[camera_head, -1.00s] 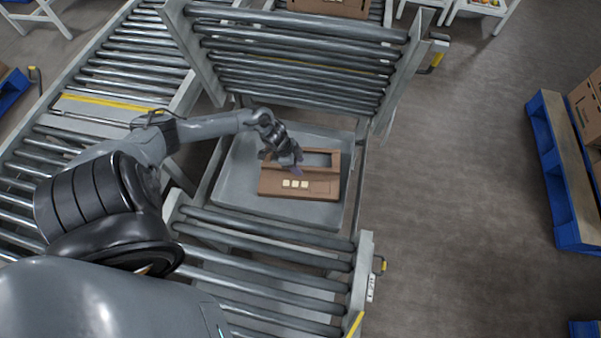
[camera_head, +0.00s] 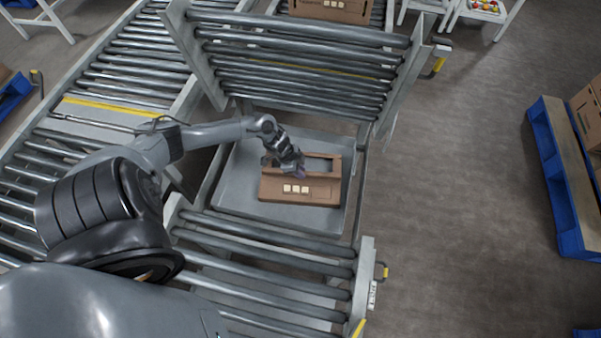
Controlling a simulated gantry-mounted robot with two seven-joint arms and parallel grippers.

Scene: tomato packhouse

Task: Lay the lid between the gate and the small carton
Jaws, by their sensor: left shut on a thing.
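The gate (camera_head: 290,62) is the raised roller section just beyond the tray. A brown carton (camera_head: 335,10), cut off by the top edge, is behind the gate; I cannot tell whether it is the small carton. My right gripper is not in view.
A fixed roller section (camera_head: 265,240) lies on the near side of the tray. Another roller conveyor (camera_head: 110,85) runs along the left. A blue pallet (camera_head: 562,185) with boxes stands on the right, with open floor between.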

